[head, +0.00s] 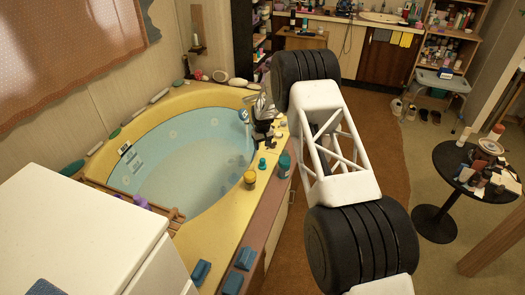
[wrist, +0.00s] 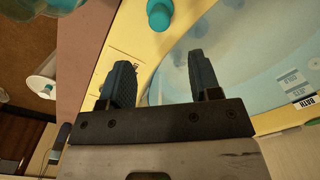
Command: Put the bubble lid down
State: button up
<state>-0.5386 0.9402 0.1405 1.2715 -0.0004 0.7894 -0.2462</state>
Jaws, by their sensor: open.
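A small teal piece (head: 262,163), which looks like the bubble lid, stands on the yellow tub rim (head: 222,222). In the wrist view the teal lid (wrist: 160,14) is at the top middle, beyond my fingertips and apart from them. My gripper (wrist: 155,75) is open, with nothing seen between its two dark fingers. In the head view my gripper (head: 265,138) is small, over the rim just behind the lid. A teal bottle (head: 284,165) stands to the right of the lid.
A yellow jar (head: 249,180) stands close in front of the lid. The water-filled tub (head: 185,165) lies to the left. Blue blocks (head: 245,258) sit on the brown ledge. A round black table (head: 450,165) with bottles stands far right.

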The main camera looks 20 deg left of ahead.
jog(key=shift+r, duration=0.7)
dwell(0.5)
